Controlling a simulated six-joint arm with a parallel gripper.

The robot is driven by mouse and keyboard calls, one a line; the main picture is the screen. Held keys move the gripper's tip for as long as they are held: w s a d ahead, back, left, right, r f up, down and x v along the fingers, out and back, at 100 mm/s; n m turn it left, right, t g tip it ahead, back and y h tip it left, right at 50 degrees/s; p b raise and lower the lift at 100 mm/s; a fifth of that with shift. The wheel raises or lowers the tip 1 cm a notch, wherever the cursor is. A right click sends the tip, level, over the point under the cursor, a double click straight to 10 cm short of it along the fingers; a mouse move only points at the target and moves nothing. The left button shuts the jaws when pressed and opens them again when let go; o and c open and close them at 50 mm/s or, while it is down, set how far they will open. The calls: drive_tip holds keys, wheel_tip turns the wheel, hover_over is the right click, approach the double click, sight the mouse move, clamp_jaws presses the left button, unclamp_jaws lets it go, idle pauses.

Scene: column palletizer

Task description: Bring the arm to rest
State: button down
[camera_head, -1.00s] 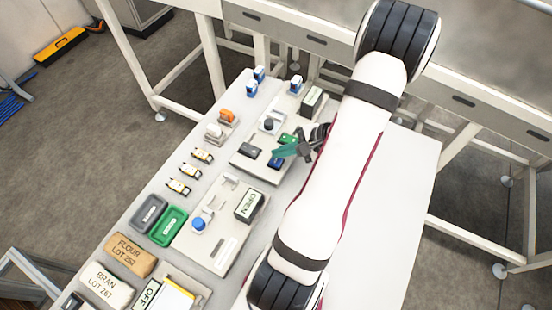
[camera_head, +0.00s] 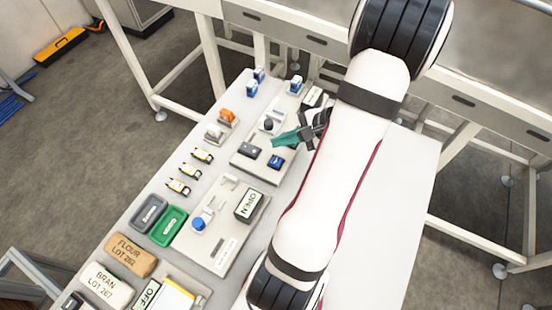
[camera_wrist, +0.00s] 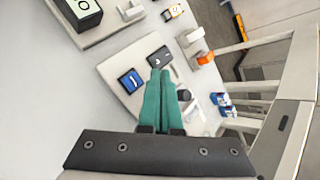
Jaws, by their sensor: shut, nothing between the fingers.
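My gripper (camera_head: 274,141) is over the far grey panel (camera_head: 244,163), with its teal fingers together and nothing between them. In the wrist view the closed fingers (camera_wrist: 161,75) point over the same panel, near a dark rocker switch (camera_wrist: 159,57) and a blue switch (camera_wrist: 131,81). My white arm stretches from the bottom of the head view up to its right top, over the bare right side of the table (camera_head: 385,220). I cannot tell how high the fingertips are above the panel.
A nearer panel (camera_head: 215,245) carries a blue knob and an OPEN sign (camera_head: 249,204). A green tray (camera_head: 167,226), a grey tray (camera_head: 148,213), a FLOUR bag (camera_head: 130,255) and a BRAN bag (camera_head: 106,285) line the left side. A bench (camera_head: 300,40) stands behind.

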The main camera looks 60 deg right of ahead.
drive_tip(key=w+a+r+n+g+y, duration=0.2)
drive_tip(key=w+a+r+n, duration=0.2)
drive_tip(key=a, duration=0.4)
drive_tip(key=w+a+r+n+g+y, duration=0.1)
drive_tip(key=w+a+r+n+g, duration=0.2)
drive_tip(key=a, duration=0.4)
drive_tip(key=s+a+r+n+g+h, duration=0.1)
drive_tip(key=s+a+r+n+g, duration=0.1)
drive_tip(key=s+a+n, duration=0.2)
drive_tip(key=s+a+r+n+g+h, duration=0.2)
drive_tip(key=s+a+n, duration=0.3)
drive_tip(key=a, duration=0.8)
drive_tip(key=n, duration=0.3)
drive_tip(key=shift+s+a+r, duration=0.2)
drive_tip(key=shift+r, duration=0.2)
